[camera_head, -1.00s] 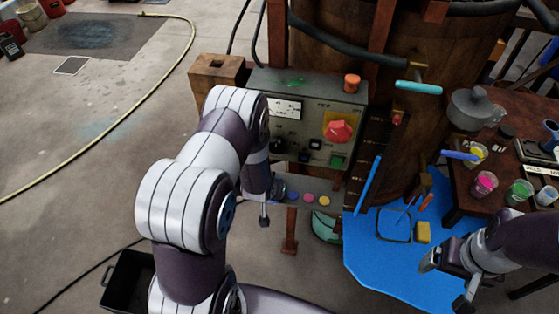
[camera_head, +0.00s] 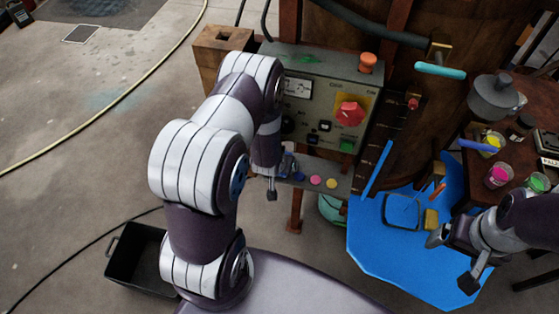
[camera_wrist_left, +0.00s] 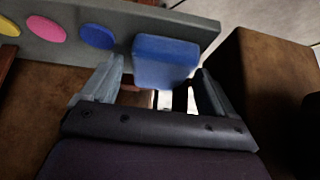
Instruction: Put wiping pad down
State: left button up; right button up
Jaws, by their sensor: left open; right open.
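A blue pad (camera_wrist_left: 165,62) lies at the edge of a grey shelf (camera_wrist_left: 130,18) in the left wrist view. It is between the spread fingers of my open left gripper (camera_wrist_left: 157,85), with a gap visible on each side. In the head view my left gripper (camera_head: 280,178) is at the left end of the same shelf, mostly hidden by my arm. The pad shows there only as a small blue patch (camera_head: 288,163). My right gripper (camera_head: 453,260) is open and empty over the blue mat (camera_head: 385,262).
Coloured discs (camera_head: 316,181) sit along the shelf below a control box (camera_head: 327,92). A yellow block (camera_head: 431,219) and a dark frame lie on the mat. A dark table (camera_head: 465,192) with cups stands at right. A black bin (camera_head: 140,262) stands on the floor at left.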

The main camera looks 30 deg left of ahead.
pick_arm(q)
jog(key=shift+s+r, duration=0.1)
jog(key=shift+r, duration=0.3)
jog(key=v, duration=0.7)
jog(key=shift+s, duration=0.15)
